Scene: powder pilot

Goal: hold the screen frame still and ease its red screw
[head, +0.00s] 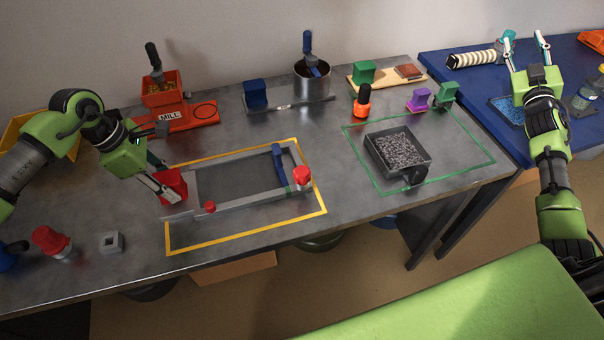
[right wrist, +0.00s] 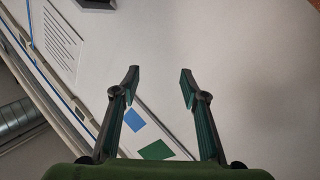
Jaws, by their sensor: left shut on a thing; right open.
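The grey screen frame (head: 240,203) lies flat inside a yellow outline on the metal table in the head view. A red block (head: 174,184) stands at its left end, and my left gripper (head: 166,188) is shut on it. A small red knob (head: 209,207) sits on the near side of the frame, and a larger red knob (head: 302,175) sits at its right corner. I cannot tell which knob is the screw. A blue bar (head: 279,165) lies across the frame's right end. My right gripper (head: 524,52) is open and empty, raised over the blue table; its fingers show in its wrist view (right wrist: 159,88).
A pan of grey granules (head: 428,157) sits inside a green outline right of the frame. A red mill (head: 190,118) and a steel pot (head: 312,80) stand behind. A red-capped jar (head: 52,243) and grey block (head: 112,242) stand front left. Bare table surrounds the frame's near side.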

